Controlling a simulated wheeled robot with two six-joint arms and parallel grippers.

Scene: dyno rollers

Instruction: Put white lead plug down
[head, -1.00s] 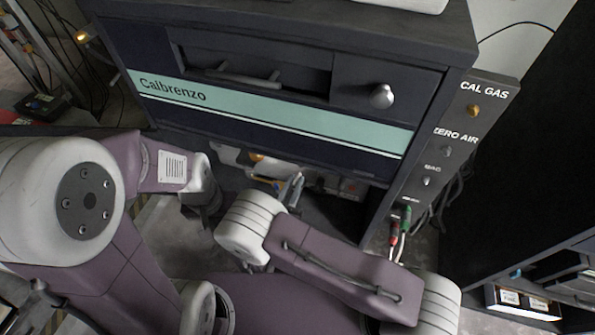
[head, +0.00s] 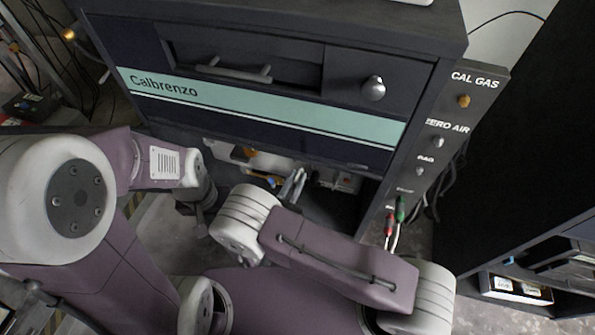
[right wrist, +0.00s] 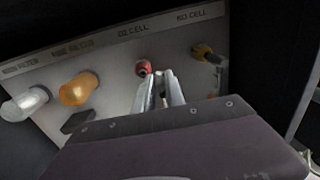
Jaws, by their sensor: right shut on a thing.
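My right gripper (head: 293,184) reaches into the dark opening under the Calbrenzo cabinet. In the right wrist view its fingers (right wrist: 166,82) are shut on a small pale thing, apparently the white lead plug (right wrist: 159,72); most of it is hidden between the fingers. The fingertips are just beside a red fitting (right wrist: 143,68) on a grey panel (right wrist: 110,62), under the label O2 CELL. I cannot tell whether the plug touches the panel. My left gripper (head: 194,204) is dark and small at the left of the opening; its fingers are unclear.
The grey panel also bears a white knob (right wrist: 25,103), an orange knob (right wrist: 78,89) and a yellow fitting (right wrist: 203,52). The Calbrenzo cabinet (head: 250,112) overhangs the opening. Red and green plugs (head: 400,209) with leads sit on its right side strip. A dark shelf stands at right.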

